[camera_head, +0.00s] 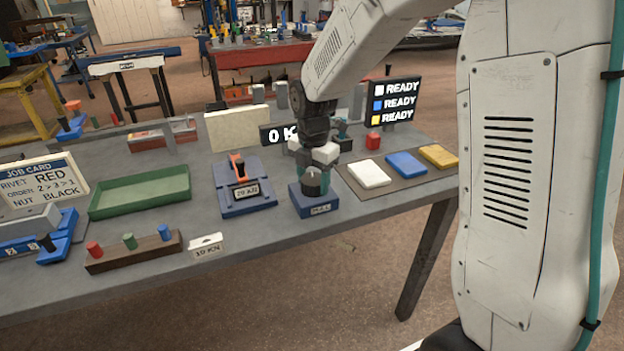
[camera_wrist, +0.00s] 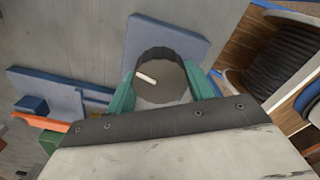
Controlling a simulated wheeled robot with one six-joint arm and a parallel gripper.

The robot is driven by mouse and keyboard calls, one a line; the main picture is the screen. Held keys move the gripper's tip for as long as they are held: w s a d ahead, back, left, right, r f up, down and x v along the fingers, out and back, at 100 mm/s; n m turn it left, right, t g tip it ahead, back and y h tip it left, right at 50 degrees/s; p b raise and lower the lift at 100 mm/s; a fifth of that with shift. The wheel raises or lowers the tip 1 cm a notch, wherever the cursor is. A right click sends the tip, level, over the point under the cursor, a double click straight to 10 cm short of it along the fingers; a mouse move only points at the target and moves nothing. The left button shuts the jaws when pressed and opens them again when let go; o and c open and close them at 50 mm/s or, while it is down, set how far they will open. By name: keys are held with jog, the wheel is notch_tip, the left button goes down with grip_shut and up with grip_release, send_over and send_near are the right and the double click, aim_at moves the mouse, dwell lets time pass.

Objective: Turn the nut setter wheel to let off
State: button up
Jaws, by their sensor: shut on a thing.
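The dark grey round wheel (camera_wrist: 172,85) with a ribbed edge and a white pointer mark sits on a blue base (camera_head: 318,206). The base has a white front label, too small to read for sure. In the wrist view the pointer mark lies left of the wheel's middle. My gripper (camera_head: 314,182) points down over the base, its green fingers (camera_wrist: 160,88) shut on opposite sides of the wheel. In the head view the fingers hide most of the wheel. A dark display (camera_head: 272,135) behind shows "0 K", its right end hidden by my arm.
To the right, white, blue (camera_head: 406,163) and yellow blocks lie on a mat below a "READY" board (camera_head: 394,101). A green tray (camera_head: 140,192) and job card (camera_head: 36,183) are farther left.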

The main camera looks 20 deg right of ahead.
aim_at(313, 178)
jog(key=shift+w+r+n, duration=0.1)
jog(key=shift+n, duration=1.5)
jog(key=o, duration=1)
notch_tip(313, 178, up, 8)
jog(key=shift+f, duration=0.15)
